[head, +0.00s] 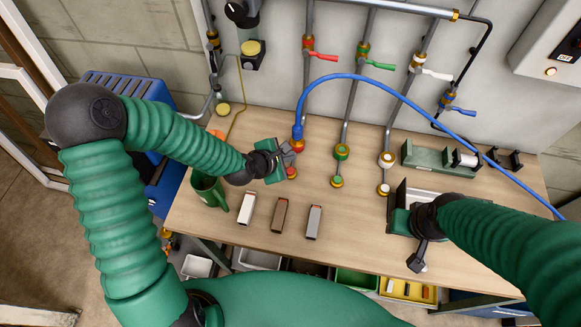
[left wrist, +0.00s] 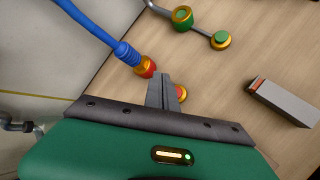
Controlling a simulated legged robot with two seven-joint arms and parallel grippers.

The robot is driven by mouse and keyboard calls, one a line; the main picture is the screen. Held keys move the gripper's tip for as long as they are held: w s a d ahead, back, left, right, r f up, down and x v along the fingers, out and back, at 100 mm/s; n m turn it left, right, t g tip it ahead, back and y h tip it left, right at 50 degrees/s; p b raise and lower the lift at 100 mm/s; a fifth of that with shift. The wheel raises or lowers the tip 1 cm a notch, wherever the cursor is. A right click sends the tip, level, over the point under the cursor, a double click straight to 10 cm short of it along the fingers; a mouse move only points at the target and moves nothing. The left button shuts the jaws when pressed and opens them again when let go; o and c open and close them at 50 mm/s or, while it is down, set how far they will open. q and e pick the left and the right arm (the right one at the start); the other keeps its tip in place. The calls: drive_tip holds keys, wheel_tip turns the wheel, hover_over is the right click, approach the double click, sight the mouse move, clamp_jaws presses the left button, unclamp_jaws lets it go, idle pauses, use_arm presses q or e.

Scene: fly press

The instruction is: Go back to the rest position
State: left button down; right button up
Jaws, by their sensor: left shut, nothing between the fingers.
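My left gripper (head: 287,157) is shut and empty above the back left part of the workbench. Its closed fingers also show in the left wrist view (left wrist: 162,92), close to the orange and red fitting (left wrist: 146,68) at the end of the blue hose (head: 345,78). The fingers partly cover a red and yellow cap (left wrist: 181,93). My right gripper (head: 405,215) is at the front right of the bench, at a grey and green tray-like fixture. Its fingers are not clear enough to tell if they are open.
White, brown and grey blocks (head: 280,215) lie on the workbench (head: 340,240). A green jug (head: 208,188) stands at the left edge. Pipes with red, green, white and blue valve handles (head: 379,65) run along the wall. A green fixture (head: 437,160) sits at the back right.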

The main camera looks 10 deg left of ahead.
use_arm(q)
drive_tip(key=s+a+r+m+g+y, duration=0.2)
drive_tip(key=s+a+m+g, duration=0.1)
drive_tip(key=s+m, duration=0.6)
drive_tip(key=s+a+r+m+g+y, duration=0.1)
drive_tip(key=s+a+m, duration=0.4)
drive_tip(key=m, duration=0.8)
drive_tip(key=shift+s+a+r+g+y, duration=0.35)
drive_tip(key=shift+s+r+g, duration=0.6)
drive_tip(key=shift+s, duration=0.9)
drive_tip(key=shift+d+r, duration=0.1)
drive_tip(key=shift+d, duration=0.1)
